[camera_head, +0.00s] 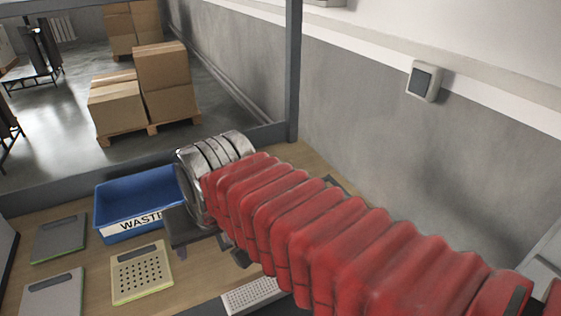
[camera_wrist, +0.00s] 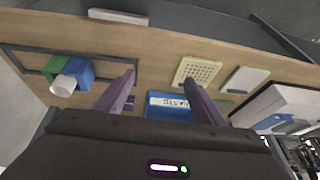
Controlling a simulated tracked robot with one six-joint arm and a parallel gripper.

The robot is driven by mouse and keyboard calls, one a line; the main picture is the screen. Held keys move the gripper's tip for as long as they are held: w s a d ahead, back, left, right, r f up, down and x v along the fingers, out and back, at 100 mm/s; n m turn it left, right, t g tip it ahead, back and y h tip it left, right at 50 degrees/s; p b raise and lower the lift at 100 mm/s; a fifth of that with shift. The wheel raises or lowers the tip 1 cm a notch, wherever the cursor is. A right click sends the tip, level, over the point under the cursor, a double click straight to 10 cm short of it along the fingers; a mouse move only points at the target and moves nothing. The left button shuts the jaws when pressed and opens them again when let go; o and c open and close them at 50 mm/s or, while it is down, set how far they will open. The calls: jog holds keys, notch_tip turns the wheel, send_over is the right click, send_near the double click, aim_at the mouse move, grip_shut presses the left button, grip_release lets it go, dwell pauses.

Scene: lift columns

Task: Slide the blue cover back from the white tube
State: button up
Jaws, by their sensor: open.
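In the wrist view, the blue cover (camera_wrist: 79,71) is at the left, beside a green block (camera_wrist: 57,67). A white tube (camera_wrist: 63,86) sticks out on the near side of these two. They sit at a dark frame on the wooden bench. How far the cover overlaps the tube is too small to tell. My gripper (camera_wrist: 159,79) is open and empty, its purple-grey fingers spread wide. It is to the right of the cover and apart from it. In the head view, my red arm hides the cover and tube.
A blue bin labelled WASTE (camera_head: 135,204) stands on the bench; it also shows between my fingers in the wrist view (camera_wrist: 170,111). A perforated plate (camera_head: 142,272) and grey plates (camera_head: 60,239) lie nearby. A grey wall (camera_head: 375,120) rises behind the bench.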

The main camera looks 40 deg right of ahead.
jog(key=o, duration=0.6)
jog(key=w+d+r+m+g, duration=0.1)
jog(key=w+d+m, duration=0.4)
jog(key=d, duration=0.1)
jog(key=shift+w+r, duration=0.2)
jog(key=shift+r, duration=0.05)
jog(key=shift+o, duration=0.5)
jog(key=w+d+m+g, duration=0.1)
jog(key=w+d+m, duration=0.3)
jog(key=d, duration=0.3)
jog(key=shift+w+d+f+m+g, duration=0.15)
jog(key=shift+m+g, duration=0.15)
jog(key=w+d+f+m, duration=0.1)
jog(key=d+m, duration=0.2)
jog(key=d, duration=0.3)
jog(key=w+d+f+m+g+y, duration=0.1)
jog(key=d+f+m, duration=0.1)
jog(key=d, duration=0.3)
jog(key=w+d+f+m+y, duration=0.1)
jog(key=d+f+m, duration=0.1)
jog(key=d, duration=0.4)
jog(key=shift+w+d+f+m+g, duration=0.1)
jog(key=shift+d+f+m+g, duration=0.1)
jog(key=shift+m, duration=0.25)
jog(key=shift+w+d+f+m+g, duration=0.1)
jog(key=shift+m+g, duration=0.1)
jog(key=shift+m, duration=0.25)
